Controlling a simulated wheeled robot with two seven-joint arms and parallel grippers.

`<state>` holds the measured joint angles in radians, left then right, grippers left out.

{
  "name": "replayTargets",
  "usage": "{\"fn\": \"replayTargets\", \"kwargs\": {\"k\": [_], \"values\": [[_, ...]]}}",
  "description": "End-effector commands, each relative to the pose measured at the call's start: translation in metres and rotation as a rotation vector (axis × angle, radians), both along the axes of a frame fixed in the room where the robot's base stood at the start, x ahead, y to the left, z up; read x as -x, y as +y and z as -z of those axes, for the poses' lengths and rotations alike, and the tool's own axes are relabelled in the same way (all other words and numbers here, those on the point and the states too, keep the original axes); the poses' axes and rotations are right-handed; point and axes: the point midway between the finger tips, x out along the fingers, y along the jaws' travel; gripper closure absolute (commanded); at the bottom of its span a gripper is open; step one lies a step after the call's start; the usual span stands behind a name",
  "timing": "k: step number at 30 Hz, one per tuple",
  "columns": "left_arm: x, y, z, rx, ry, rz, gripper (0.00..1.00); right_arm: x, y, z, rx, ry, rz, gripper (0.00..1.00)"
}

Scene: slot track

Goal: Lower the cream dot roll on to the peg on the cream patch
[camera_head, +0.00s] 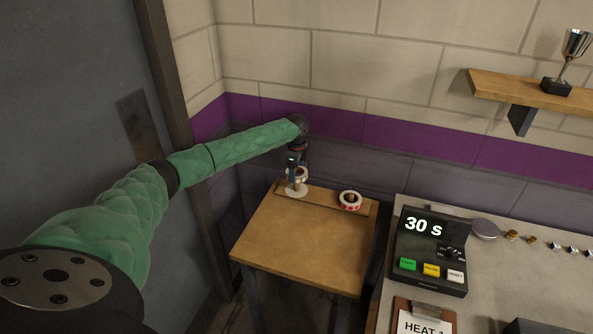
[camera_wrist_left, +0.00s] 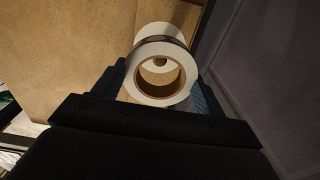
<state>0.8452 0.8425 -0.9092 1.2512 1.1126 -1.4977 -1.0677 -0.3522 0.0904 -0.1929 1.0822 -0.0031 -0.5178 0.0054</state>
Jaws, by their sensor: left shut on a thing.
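My left gripper (camera_head: 297,167) is shut on the cream dot roll (camera_head: 301,174), above the back left of the small wooden table. In the left wrist view the roll (camera_wrist_left: 138,80) sits between the fingers (camera_wrist_left: 160,76), its brown-lined hole facing the camera. The round cream patch (camera_head: 296,191) lies below the roll; it also shows in the left wrist view (camera_wrist_left: 160,29), partly covered by the roll. A small dark brown shape inside the hole may be the peg; I cannot tell whether the roll is around it. My right gripper is out of view.
A white and red roll (camera_head: 350,201) sits on the board to the right. The front of the small table (camera_head: 300,245) is clear. A timer box (camera_head: 430,250) reading 30 s stands on the bench at right. The wall is close behind the gripper.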

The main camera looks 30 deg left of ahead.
Motion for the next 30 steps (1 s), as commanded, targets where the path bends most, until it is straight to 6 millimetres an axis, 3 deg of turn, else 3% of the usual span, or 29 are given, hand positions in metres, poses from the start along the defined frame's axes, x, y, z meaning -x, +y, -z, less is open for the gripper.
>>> {"fn": "replayTargets", "kwargs": {"k": [30], "values": [[0.000, 0.000, 0.021, 0.000, 0.000, -0.001, 0.52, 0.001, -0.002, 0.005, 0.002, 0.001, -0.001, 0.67]]}}
